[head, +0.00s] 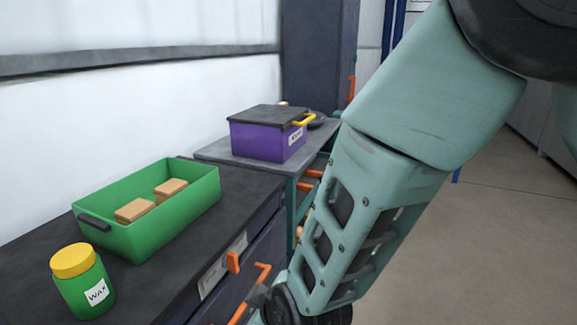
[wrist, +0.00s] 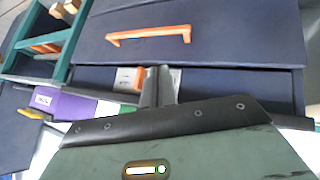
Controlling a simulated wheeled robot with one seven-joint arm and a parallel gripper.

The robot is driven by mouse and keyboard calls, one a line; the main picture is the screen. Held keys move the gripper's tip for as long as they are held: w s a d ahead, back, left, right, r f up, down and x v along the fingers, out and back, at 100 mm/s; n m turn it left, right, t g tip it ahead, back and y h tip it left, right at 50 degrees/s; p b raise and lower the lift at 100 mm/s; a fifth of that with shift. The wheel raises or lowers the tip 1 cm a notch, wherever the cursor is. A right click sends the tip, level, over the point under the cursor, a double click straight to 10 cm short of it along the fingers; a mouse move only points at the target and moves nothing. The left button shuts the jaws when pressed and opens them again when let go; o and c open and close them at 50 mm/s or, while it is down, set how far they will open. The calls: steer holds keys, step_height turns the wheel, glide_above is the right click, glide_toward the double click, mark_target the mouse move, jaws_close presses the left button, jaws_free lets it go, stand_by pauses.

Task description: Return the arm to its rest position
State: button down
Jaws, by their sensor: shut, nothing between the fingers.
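My arm comes down from the upper right in the head view and ends low, beside the front of the dark drawer cabinet (head: 215,285). In the wrist view my gripper (wrist: 157,75) is shut and its fingers hold nothing. The fingertips lie in front of the dark drawer fronts, near an orange handle (wrist: 150,35). I cannot tell whether they touch the cabinet. In the head view most of the gripper is hidden behind my arm or out of frame.
On the cabinet top stand a green bin (head: 150,235) with two tan blocks (head: 135,210) and a green wax jar (head: 85,285) with a yellow lid. A purple box (head: 265,138) with a dark lid stands on the farther bench (head: 225,152). Open floor (head: 500,230) lies right.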

steer(key=s+d+r+m+g+h+p, duration=0.1)
steer(key=s+d+r+m+g+h, duration=0.1)
steer(key=s+d+r, duration=0.5)
steer(key=s+d+r+m+g+h+p, duration=0.1)
steer(key=s+d+r+m+g+h, duration=0.1)
steer(key=s+d+r, duration=0.5)
steer(key=s+d+m+g, duration=0.1)
steer(key=d+g, duration=0.1)
steer(key=d, duration=0.3)
steer(key=shift+s+d+g, duration=0.2)
steer(key=shift+s+g, duration=0.05)
steer(key=shift+g, duration=0.15)
